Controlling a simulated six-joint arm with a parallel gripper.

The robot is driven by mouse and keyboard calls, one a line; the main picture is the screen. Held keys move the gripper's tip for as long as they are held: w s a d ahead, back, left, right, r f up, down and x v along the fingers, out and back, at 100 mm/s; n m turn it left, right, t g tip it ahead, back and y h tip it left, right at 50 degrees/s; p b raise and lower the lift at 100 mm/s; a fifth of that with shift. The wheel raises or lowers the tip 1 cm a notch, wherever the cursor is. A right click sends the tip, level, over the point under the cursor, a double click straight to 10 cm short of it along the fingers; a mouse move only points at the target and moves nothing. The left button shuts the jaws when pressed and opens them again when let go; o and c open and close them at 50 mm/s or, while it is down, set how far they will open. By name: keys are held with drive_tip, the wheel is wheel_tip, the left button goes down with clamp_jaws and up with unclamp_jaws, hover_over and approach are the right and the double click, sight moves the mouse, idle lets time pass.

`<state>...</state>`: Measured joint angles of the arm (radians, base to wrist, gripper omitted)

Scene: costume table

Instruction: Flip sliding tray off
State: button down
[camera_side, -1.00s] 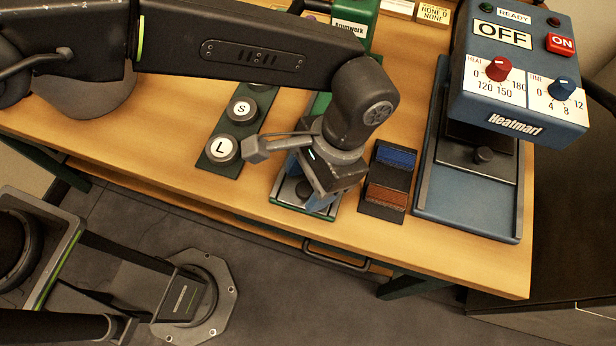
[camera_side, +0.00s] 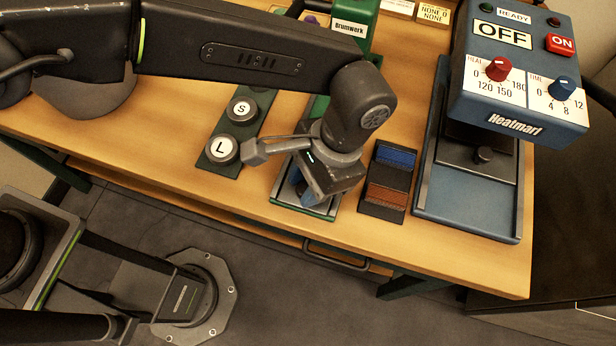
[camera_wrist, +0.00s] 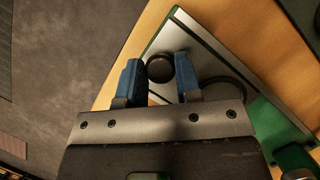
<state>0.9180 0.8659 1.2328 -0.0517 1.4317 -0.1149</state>
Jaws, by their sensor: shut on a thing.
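The green press marked Drumwerk (camera_side: 352,28) stands at the back, with its green-edged base (camera_side: 322,212) reaching toward the table's front edge. On this base is the grey sliding tray (camera_wrist: 203,38) with pale metal rails and a round black knob (camera_wrist: 159,69). My gripper (camera_wrist: 159,72) has its blue fingers shut on the knob, one on each side. In the side view my gripper (camera_side: 308,198) points down over the front end of the base, and the wrist hides the knob and much of the tray.
A blue Heatmart press (camera_side: 510,75) with its own tray (camera_side: 465,205) stands at right. A holder with blue and brown pads (camera_side: 388,180) sits close to my gripper's right. A board with S and L knobs (camera_side: 222,150) lies to its left. The table's front edge is close.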

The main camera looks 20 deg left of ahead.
drive_tip(key=shift+w, duration=0.15)
drive_tip(key=shift+w, duration=2.2)
drive_tip(key=c, duration=0.8)
unclamp_jaws()
drive_tip(key=shift+v, duration=3.8)
